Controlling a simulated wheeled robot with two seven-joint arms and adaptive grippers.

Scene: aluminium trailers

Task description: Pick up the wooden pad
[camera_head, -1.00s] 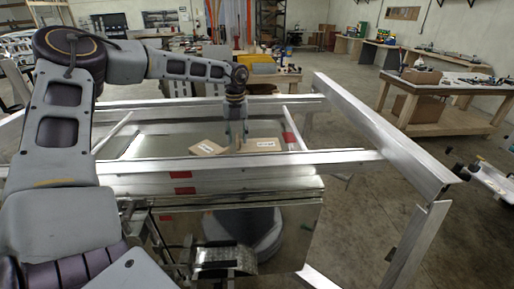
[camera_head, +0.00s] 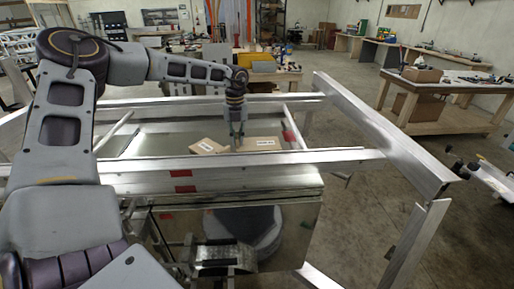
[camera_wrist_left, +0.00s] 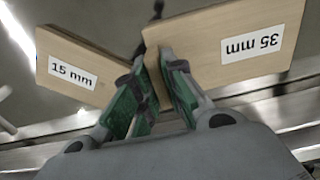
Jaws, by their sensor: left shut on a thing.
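My left gripper (camera_head: 237,138) reaches down over the trailer bed between two labelled wooden pads. In the left wrist view its green fingers (camera_wrist_left: 152,88) are closed on a narrow piece of wood, the wooden pad (camera_wrist_left: 153,84). I cannot tell whether this piece is separate from the 35 mm pad right behind it. The pad marked 35 mm (camera_wrist_left: 275,22) lies to the right, partly covered by one finger; it also shows in the head view (camera_head: 263,143). The pad marked 15 mm (camera_wrist_left: 72,48) lies tilted to the left, also in the head view (camera_head: 206,146). My right gripper is not in view.
The aluminium trailer frame (camera_head: 330,156) surrounds the bed, with rails in front of and behind the pads. A wooden workbench (camera_head: 450,88) stands at the right with a box on it. The floor between bench and trailer is mostly clear.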

